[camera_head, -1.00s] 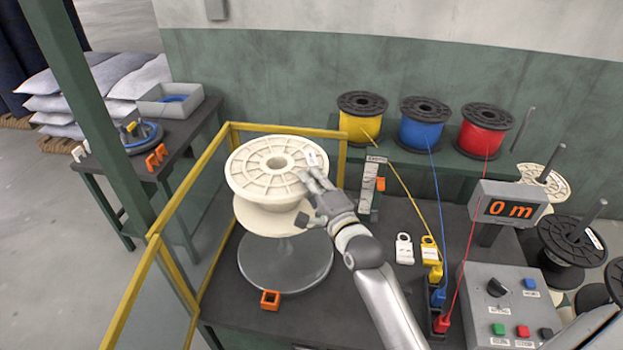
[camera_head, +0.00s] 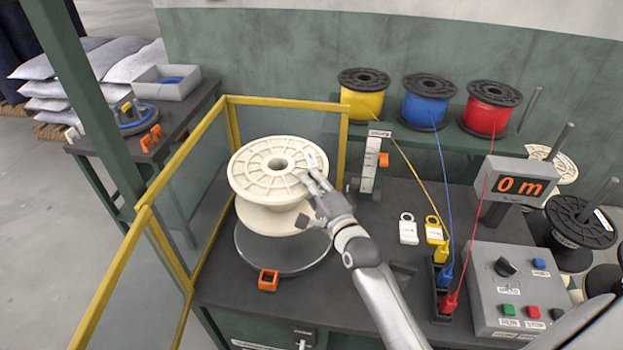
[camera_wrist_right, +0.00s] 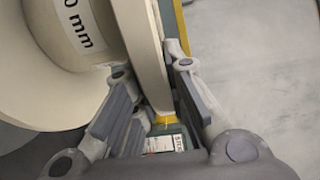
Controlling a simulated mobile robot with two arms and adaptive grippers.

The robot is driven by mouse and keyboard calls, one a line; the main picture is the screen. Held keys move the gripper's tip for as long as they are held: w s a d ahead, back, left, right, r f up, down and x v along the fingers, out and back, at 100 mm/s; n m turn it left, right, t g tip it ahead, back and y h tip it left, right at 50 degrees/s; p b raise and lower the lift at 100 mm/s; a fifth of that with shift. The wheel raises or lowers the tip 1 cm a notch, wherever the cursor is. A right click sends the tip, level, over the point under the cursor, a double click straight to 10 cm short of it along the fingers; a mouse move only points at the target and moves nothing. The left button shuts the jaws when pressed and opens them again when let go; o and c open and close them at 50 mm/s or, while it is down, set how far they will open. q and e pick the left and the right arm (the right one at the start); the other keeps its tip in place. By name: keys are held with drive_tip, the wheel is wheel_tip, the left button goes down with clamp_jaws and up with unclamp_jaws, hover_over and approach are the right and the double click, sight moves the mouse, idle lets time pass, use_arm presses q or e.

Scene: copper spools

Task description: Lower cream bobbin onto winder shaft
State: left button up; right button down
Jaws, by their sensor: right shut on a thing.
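The cream bobbin (camera_head: 258,166) is upright, just above the grey round winder plate (camera_head: 262,262) in the head view. Its lower flange hides the winder shaft, and I cannot tell whether bobbin and plate touch. My right gripper (camera_head: 312,200) is shut on the bobbin's upper flange at its right side. In the right wrist view, the flange (camera_wrist_right: 143,50) passes between the two fingers of the gripper (camera_wrist_right: 150,95), and a label with "mm" shows on the bobbin's core. My left gripper is not in view.
A yellow-framed guard (camera_head: 200,180) stands left of and behind the winder. An orange clip (camera_head: 268,280) lies at the plate's front edge. Yellow (camera_head: 362,95), blue (camera_head: 423,100) and red (camera_head: 490,108) wire spools stand behind. A control box (camera_head: 515,290) stands at the right.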

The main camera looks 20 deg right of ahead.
sight(312, 212)
drive_tip(key=shift+f+b, duration=3.5)
drive_tip(key=shift+f, duration=1.5)
drive_tip(key=shift+f+b, duration=0.35)
drive_tip(key=shift+f, duration=0.5)
drive_tip(key=c, duration=1.4)
unclamp_jaws()
